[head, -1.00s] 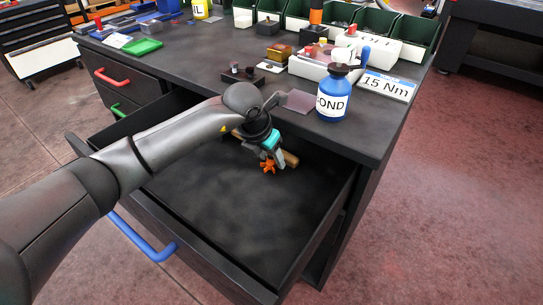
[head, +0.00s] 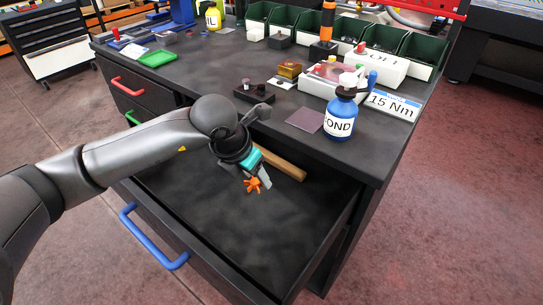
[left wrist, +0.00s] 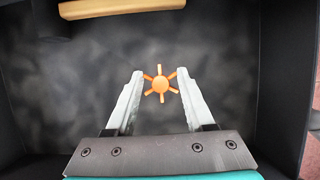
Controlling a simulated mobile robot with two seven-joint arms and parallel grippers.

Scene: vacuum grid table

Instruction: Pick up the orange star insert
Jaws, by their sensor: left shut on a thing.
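The orange star insert (head: 253,186) is small, with a round centre and several thin arms. My left gripper (head: 259,181) is over the open drawer (head: 285,228), with its fingers pointing down and shut on the star. In the left wrist view the star (left wrist: 160,84) sits between the tips of the two grey fingers (left wrist: 160,88), its arms reaching both of them. The dark drawer floor shows behind it. I cannot tell exactly how high the star is above that floor. My right gripper is not in view.
A wooden handle-like bar (head: 281,163) lies at the back of the drawer, also seen in the left wrist view (left wrist: 115,8). A blue bottle (head: 340,116) stands near the worktop edge (head: 375,155) above the drawer. The rest of the drawer floor is bare.

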